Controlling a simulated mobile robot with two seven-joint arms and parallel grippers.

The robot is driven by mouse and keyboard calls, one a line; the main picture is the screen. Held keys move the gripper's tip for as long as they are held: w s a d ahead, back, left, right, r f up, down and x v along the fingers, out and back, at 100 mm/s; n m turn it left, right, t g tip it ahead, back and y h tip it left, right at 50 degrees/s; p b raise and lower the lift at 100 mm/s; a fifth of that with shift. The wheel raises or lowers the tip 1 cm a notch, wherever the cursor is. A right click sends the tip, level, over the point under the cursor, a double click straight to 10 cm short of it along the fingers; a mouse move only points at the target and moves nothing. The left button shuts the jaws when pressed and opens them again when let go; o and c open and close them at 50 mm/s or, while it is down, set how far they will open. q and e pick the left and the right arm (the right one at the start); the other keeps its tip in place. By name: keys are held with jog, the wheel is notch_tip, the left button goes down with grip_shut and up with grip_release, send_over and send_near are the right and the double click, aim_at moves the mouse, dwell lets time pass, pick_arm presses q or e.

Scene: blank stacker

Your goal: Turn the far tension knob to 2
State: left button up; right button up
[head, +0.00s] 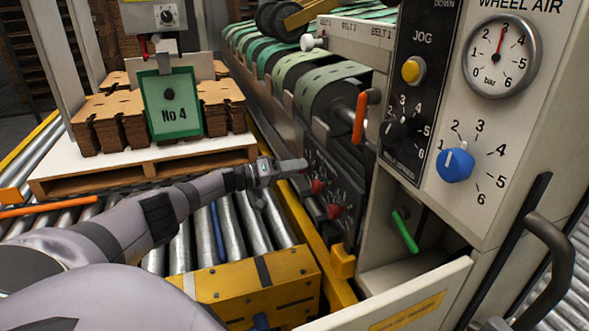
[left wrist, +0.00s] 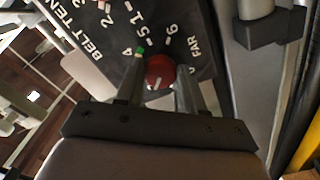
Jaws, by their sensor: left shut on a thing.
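The far tension knob (left wrist: 160,70) is a round red knob on a black panel marked "BELT TEN…" and "FAR" in the left wrist view. My left gripper (left wrist: 160,82) has its fingers on both sides of this knob and is shut on it. The knob's white line points toward the lower edge of the picture, and a green mark sits beside the 4 on its scale. In the head view my left gripper (head: 302,166) reaches the dark tension panel (head: 345,183) from the left. Red knobs (head: 318,187) show just beyond it. My right gripper is not in view.
Steel rollers (head: 240,222) and a yellow box (head: 262,285) lie below my left arm. A pallet with cardboard blanks (head: 100,125) stands at left. The control panel with a blue knob (head: 455,164) and gauge (head: 502,55) is at right, above an open compartment.

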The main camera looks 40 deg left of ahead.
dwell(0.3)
pick_arm(q)
jog(key=o, duration=1)
jog(key=shift+o, duration=0.2)
jog(key=shift+s, duration=0.1)
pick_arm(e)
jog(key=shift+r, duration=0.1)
pick_arm(q)
jog(key=p+v, duration=0.3)
jog(key=v, duration=0.4)
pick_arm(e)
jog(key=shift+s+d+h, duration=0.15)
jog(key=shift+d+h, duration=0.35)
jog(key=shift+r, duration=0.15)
